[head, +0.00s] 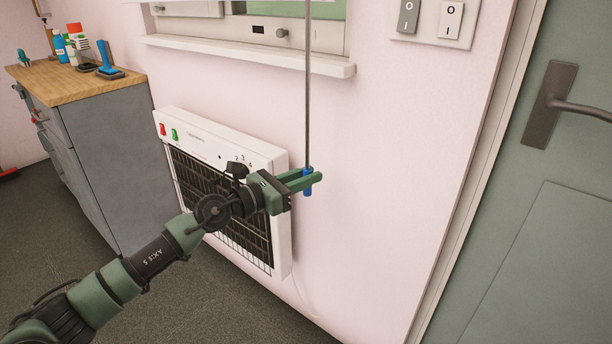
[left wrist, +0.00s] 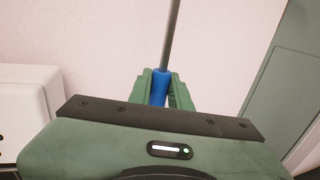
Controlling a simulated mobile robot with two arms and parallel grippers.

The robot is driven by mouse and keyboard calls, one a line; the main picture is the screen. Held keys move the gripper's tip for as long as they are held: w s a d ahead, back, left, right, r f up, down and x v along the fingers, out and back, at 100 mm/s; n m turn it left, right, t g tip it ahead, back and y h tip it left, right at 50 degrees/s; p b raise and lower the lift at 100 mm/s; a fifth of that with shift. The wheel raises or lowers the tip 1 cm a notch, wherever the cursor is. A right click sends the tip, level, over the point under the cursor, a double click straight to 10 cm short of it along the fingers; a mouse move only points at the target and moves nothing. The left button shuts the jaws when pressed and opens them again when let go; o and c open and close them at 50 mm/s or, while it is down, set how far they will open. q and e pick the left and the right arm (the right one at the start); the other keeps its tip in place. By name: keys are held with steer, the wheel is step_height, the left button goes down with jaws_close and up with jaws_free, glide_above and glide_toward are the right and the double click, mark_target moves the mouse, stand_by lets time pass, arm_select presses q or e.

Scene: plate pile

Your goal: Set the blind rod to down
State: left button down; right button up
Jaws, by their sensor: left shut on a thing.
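The blind rod (head: 307,95) is a thin grey rod hanging straight down in front of the pink wall, with a blue handle at its lower end (head: 307,190). My left gripper (head: 307,179) is shut on this blue handle, its green fingers on either side of it. In the left wrist view the blue handle (left wrist: 160,84) sits between the fingers, with the grey rod (left wrist: 172,40) rising above it. The rod's top and the blind are out of the head view. My right gripper is not in view.
A white wall heater (head: 279,160) is just left of and behind my left gripper. A window sill (head: 250,57) juts out above. Light switches (head: 430,18) and a green door (head: 560,170) are at right. A grey cabinet (head: 110,130) stands at left.

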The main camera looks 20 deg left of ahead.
arm_select(q)
steer(key=shift+f, duration=0.15)
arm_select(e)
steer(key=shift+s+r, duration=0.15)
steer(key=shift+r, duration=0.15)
arm_select(q)
steer(key=c, duration=1.6)
jaws_free()
steer(key=shift+c, duration=0.2)
steer(key=o, duration=0.3)
steer(key=shift+w+d+f, duration=0.1)
steer(key=shift+f, duration=0.05)
steer(key=shift+o, duration=0.2)
steer(key=shift+w, duration=0.1)
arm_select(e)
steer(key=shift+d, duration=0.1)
